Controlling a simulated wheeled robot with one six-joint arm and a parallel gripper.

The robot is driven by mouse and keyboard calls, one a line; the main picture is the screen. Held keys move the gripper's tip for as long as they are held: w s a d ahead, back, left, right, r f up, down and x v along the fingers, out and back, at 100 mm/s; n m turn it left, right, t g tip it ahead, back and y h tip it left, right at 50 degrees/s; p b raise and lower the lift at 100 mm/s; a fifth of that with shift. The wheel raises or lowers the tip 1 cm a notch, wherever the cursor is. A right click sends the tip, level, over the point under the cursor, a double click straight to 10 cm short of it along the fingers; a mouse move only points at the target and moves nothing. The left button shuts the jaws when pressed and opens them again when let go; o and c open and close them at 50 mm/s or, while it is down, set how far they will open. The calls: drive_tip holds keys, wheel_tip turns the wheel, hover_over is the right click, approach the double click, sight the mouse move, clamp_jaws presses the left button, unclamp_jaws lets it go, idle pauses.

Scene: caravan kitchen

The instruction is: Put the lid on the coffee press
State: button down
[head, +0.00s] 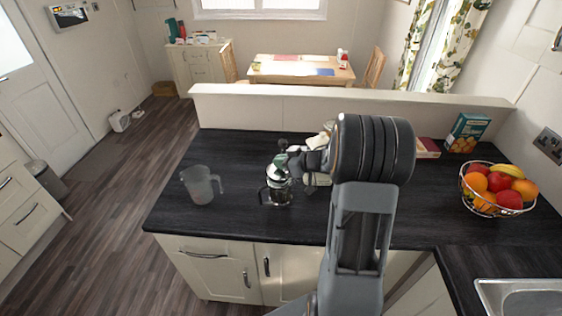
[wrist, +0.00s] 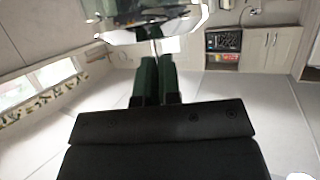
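The coffee press (head: 279,193) stands upright on the dark counter, a clear glass body in a dark frame. Its shiny lid (head: 278,172) is directly over the press's mouth; I cannot tell whether it is seated or slightly above. A dark knob (head: 282,143) shows above it. My gripper (head: 284,160) reaches in from the right, level, at the lid's stem. In the wrist view my gripper (wrist: 157,62) has its two green-dark fingers close together on the thin stem, with the shiny lid (wrist: 150,22) beyond at the top edge. The fingers hide part of the stem.
A clear measuring jug (head: 201,186) stands left of the press. A fruit basket (head: 497,190) and a teal box (head: 468,132) are at the right. Pale items partly hidden by my arm stand behind the press. A raised ledge (head: 350,98) bounds the counter's back.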

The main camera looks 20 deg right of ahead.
drive_tip(key=c, duration=1.2)
unclamp_jaws()
drive_tip(key=shift+c, duration=0.2)
drive_tip(key=b+v, duration=0.1)
drive_tip(key=v, duration=1.2)
drive_tip(key=shift+s+d+r, duration=0.2)
drive_tip(key=shift+s+d, duration=0.05)
drive_tip(key=shift+d, duration=0.05)
